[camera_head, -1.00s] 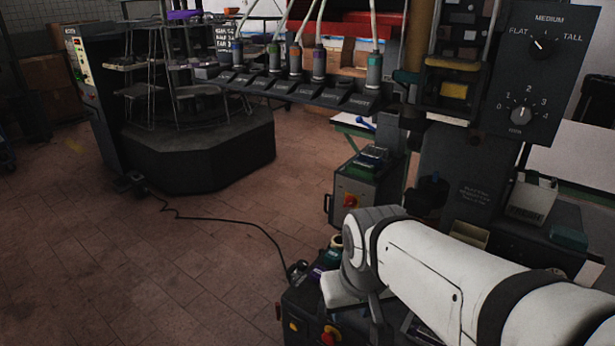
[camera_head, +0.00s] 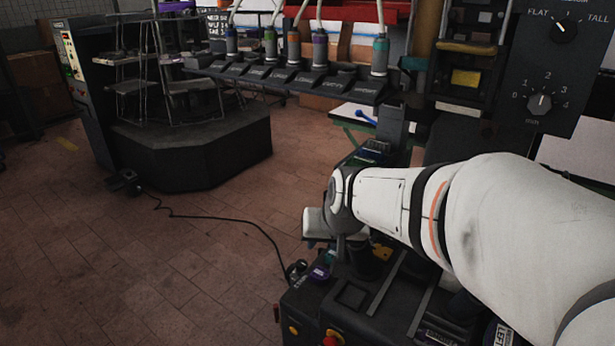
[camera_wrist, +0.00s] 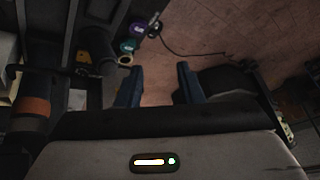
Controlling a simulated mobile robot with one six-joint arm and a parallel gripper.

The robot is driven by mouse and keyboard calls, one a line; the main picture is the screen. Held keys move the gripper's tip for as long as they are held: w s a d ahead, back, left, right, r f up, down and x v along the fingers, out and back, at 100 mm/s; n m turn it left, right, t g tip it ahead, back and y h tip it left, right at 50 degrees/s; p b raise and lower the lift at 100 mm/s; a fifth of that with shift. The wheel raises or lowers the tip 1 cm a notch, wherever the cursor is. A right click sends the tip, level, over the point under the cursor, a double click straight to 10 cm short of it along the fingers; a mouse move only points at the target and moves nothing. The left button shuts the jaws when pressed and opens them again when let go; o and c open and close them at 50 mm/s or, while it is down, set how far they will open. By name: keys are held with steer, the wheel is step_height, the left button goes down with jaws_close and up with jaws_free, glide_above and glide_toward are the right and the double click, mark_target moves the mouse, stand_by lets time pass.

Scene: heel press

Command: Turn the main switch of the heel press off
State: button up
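The heel press appears to be the dark machine at the right in the head view, with a dial panel (camera_head: 575,80) marked FLAT to TALL and a numbered dial below. The red and yellow rotary switch on the grey box, seen in the earlier head frame, is now hidden behind my white arm. My gripper shows in the wrist view (camera_wrist: 159,86) with two blue fingers apart and nothing between them. No main switch is clear in the wrist view.
A row of labelled dark holders (camera_head: 300,80) with cabled tools hangs above. A dark octagonal stand (camera_head: 195,150) with racks stands at the left. A black cable (camera_head: 215,217) lies on the tiled floor.

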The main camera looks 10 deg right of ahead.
steer(key=w+d+f+m+t+h+b, duration=0.1)
steer(key=w+d+f+m+t+b, duration=0.2)
steer(key=w, duration=1.1)
steer(key=w+f+m+t+h+b, duration=0.2)
steer(key=w+f+m+t+b, duration=0.15)
steer(key=w, duration=0.95)
steer(key=w+d+f+m+h+b, duration=0.3)
steer(key=w+d+f+m+h, duration=0.25)
steer(key=f, duration=0.35)
steer(key=w+d+f+m+h+b, duration=0.35)
steer(key=w+d+f+h, duration=0.25)
steer(key=f, duration=0.3)
steer(key=x, duration=0.7)
steer(key=shift+m+y, duration=0.35)
steer(key=shift+f+t, duration=0.15)
steer(key=shift+t, duration=0.1)
steer(key=shift+c, duration=0.4)
jaws_close()
